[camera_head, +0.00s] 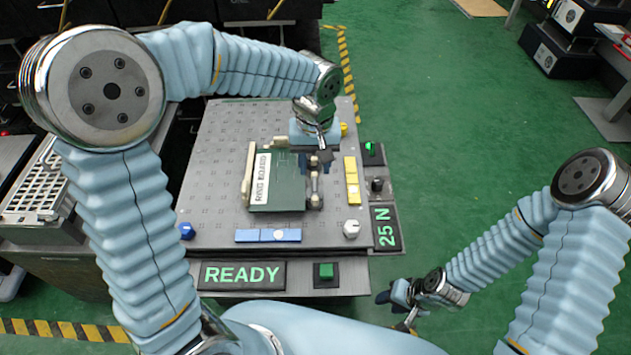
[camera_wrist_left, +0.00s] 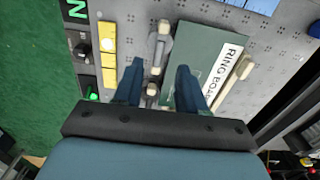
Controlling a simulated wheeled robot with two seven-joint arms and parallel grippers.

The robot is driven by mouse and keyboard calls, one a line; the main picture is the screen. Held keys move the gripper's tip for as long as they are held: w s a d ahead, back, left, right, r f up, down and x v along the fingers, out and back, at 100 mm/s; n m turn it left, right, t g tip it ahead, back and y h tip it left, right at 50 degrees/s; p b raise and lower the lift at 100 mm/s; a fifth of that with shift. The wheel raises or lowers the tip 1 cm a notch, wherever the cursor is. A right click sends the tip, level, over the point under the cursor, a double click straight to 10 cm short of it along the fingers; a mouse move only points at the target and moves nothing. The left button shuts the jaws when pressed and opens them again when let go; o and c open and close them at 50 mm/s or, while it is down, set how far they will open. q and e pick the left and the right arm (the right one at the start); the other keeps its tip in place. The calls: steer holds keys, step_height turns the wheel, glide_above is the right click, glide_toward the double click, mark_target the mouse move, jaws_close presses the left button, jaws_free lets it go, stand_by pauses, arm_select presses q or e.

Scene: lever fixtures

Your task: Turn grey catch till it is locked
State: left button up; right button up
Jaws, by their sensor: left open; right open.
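The grey catch (camera_head: 315,188) with pale knobs stands at the right edge of the green ring board (camera_head: 280,190) on the perforated grey plate. In the left wrist view the grey catch (camera_wrist_left: 160,48) lies roughly along the line between my fingers, with one pale knob beyond the fingertips and another nearer the palm. My left gripper (camera_head: 317,160) is open above the far end of the catch and partly hides it; its two fingers (camera_wrist_left: 160,70) stand either side of that line. Contact cannot be told. My right gripper (camera_head: 395,298) is open and empty, off the plate at the lower right.
A yellow bar (camera_head: 352,180) stands right of the catch and a blue bar (camera_head: 267,235) in front. Pale rails (camera_head: 249,175) edge the board. A READY sign (camera_head: 242,275), green button (camera_head: 326,271) and 25 N display (camera_head: 385,228) border the plate.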

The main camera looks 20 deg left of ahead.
mark_target(315, 188)
arm_select(q)
step_height(315, 188, down, 8)
steer(key=shift+r, duration=0.25)
jaws_close()
